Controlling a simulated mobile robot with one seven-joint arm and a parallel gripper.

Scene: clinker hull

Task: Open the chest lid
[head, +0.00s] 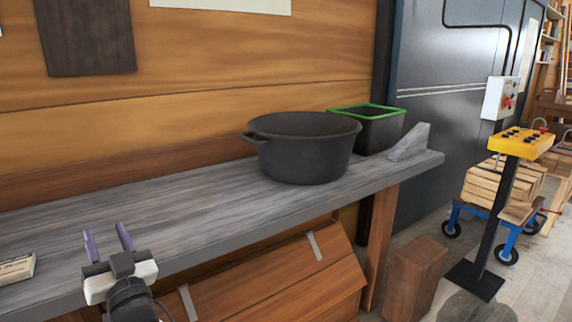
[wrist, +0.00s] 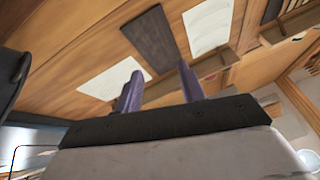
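A wooden chest (head: 290,285) stands on the floor under the grey workbench, with its sloping lid (head: 275,272) down. Two pale metal straps (head: 314,245) lie across the lid. The bench hides the chest's back part. My gripper (head: 107,241) is at the lower left in the head view, over the bench's front edge and left of the chest. Its two purple fingers stand apart and point up, with nothing between them. The fingers also show in the wrist view (wrist: 160,88), against the wooden wall. The chest is not in the wrist view.
The grey bench (head: 180,220) bears a black pot (head: 305,150), a black green-rimmed bin (head: 380,128), a grey wedge (head: 410,142) and a small block (head: 17,268) at left. A wooden block (head: 413,280) stands on the floor right of the chest, before a yellow control stand (head: 520,143).

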